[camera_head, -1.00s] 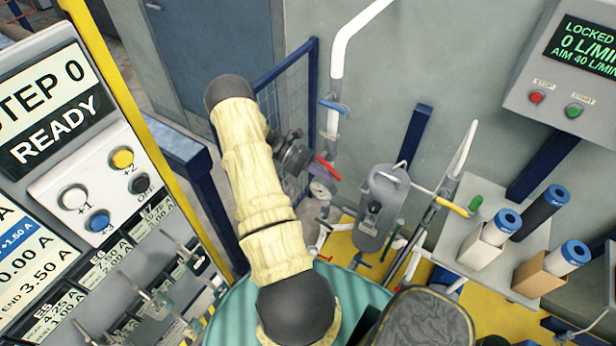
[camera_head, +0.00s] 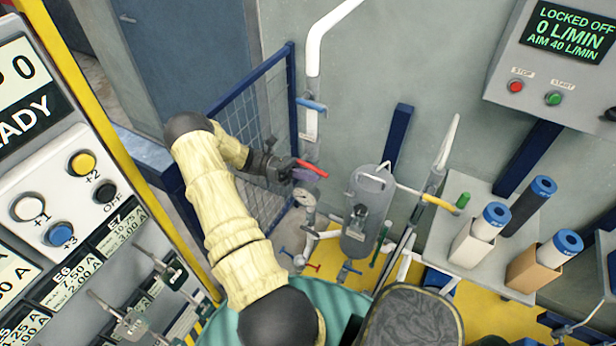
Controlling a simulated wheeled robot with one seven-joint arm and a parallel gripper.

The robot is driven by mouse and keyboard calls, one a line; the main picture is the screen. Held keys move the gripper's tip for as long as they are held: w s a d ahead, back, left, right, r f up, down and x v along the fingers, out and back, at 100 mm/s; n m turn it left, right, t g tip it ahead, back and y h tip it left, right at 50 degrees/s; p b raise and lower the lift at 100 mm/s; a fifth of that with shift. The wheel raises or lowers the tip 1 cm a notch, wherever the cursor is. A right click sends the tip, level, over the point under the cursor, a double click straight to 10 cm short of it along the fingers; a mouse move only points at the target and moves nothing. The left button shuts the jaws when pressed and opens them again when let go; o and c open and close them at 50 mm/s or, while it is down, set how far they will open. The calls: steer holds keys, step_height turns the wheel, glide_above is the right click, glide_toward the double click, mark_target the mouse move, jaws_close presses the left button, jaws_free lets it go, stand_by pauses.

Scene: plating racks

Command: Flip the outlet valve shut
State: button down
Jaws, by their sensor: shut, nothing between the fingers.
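My gripper (camera_head: 288,172) is shut, at the end of my cream-sleeved arm. Its tip is at a red lever (camera_head: 314,167) beside the vertical pipe, above a round gauge (camera_head: 305,197). Whether they touch, I cannot tell; the gripper partly hides the spot, along with a small purple piece there. A blue lever (camera_head: 312,104) sits higher on the white pipe (camera_head: 312,65). A yellow lever (camera_head: 440,203) is on the pipe right of the grey filter vessel (camera_head: 368,212). No label shows which valve is the outlet.
A blue mesh fence (camera_head: 250,112) stands behind my arm. A control panel (camera_head: 70,195) is close at left. A shelf (camera_head: 472,265) with blue-capped cartridges is at right. A wall display (camera_head: 575,37) reads "LOCKED OFF, 0 L/MIN". Small blue, red and green handles sit low near the vessel.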

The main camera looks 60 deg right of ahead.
stand_by(0.4)
steer(key=w+b, duration=0.3)
steer(key=w, duration=0.4)
steer(key=shift+w+a+f, duration=0.2)
steer(key=shift+w+f, duration=0.05)
steer(key=shift+w, duration=0.1)
stand_by(0.4)
